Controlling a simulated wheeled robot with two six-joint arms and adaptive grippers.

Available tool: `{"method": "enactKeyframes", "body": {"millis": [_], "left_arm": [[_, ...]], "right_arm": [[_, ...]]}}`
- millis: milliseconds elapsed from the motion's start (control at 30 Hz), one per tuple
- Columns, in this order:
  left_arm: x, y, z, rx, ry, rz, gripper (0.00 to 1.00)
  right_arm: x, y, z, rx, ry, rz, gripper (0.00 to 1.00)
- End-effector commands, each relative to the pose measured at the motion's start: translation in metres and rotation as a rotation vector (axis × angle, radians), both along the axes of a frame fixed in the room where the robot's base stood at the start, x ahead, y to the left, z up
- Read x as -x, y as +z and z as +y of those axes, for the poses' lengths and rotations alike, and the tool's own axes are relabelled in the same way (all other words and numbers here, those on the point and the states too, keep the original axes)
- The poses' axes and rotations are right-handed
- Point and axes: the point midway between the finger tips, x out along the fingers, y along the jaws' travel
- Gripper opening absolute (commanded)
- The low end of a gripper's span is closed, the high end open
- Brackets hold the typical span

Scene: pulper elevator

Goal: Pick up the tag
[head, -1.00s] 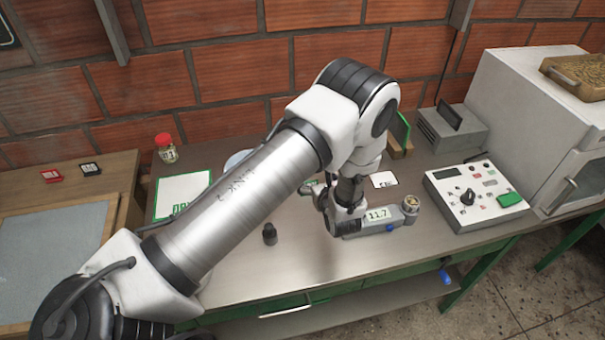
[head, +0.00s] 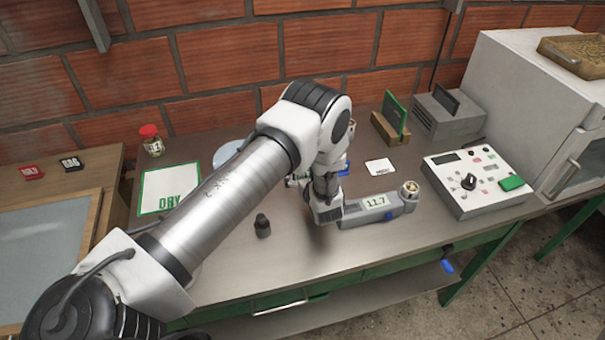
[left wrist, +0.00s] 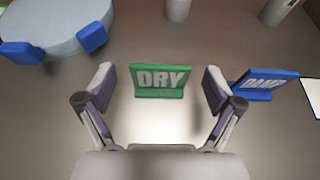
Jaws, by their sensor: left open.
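A green tag reading DRY (left wrist: 160,81) stands on the steel table in the left wrist view. My left gripper (left wrist: 158,88) is open, one finger on each side of the tag, apart from it. A blue tag reading DAMP (left wrist: 266,84) stands just right of the right finger. In the head view my left gripper (head: 325,207) is low over the table, left of the grey meter (head: 350,219) reading 11.7. There the green tag is mostly or wholly hidden behind my arm, and a bit of blue (head: 345,168) shows beside it. My right gripper is not in view.
A pale round dish (left wrist: 55,22) with blue parts lies at upper left in the left wrist view. A small dark bottle (head: 262,227), a white card (head: 380,167), a control box (head: 475,184) and a green-edged DRY sheet (head: 168,187) surround the gripper. The front table strip is clear.

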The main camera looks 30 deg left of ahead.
Motion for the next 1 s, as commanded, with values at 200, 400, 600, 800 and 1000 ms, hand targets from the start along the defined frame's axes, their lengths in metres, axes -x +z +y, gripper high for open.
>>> {"method": "enactKeyframes", "body": {"millis": [200, 400, 600, 800, 1000], "left_arm": [[-0.0088, -0.0063, 0.0101, 0.001, -0.001, 0.0, 0.92], [-0.0086, -0.0061, 0.0098, 0.001, -0.001, 0.0, 0.56], [-0.0085, -0.0061, 0.0098, 0.001, 0.0, 0.001, 0.4], [-0.0083, -0.0062, 0.0097, 0.001, 0.0, 0.001, 0.4], [-0.0088, 0.0019, 0.0097, 0.001, -0.001, -0.001, 0.4]], "right_arm": [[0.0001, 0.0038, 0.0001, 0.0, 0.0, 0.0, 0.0], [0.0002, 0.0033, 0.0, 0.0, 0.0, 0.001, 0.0], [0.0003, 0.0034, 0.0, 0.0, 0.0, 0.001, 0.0], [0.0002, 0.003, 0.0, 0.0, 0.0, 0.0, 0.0], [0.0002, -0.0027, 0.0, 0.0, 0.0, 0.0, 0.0]]}}
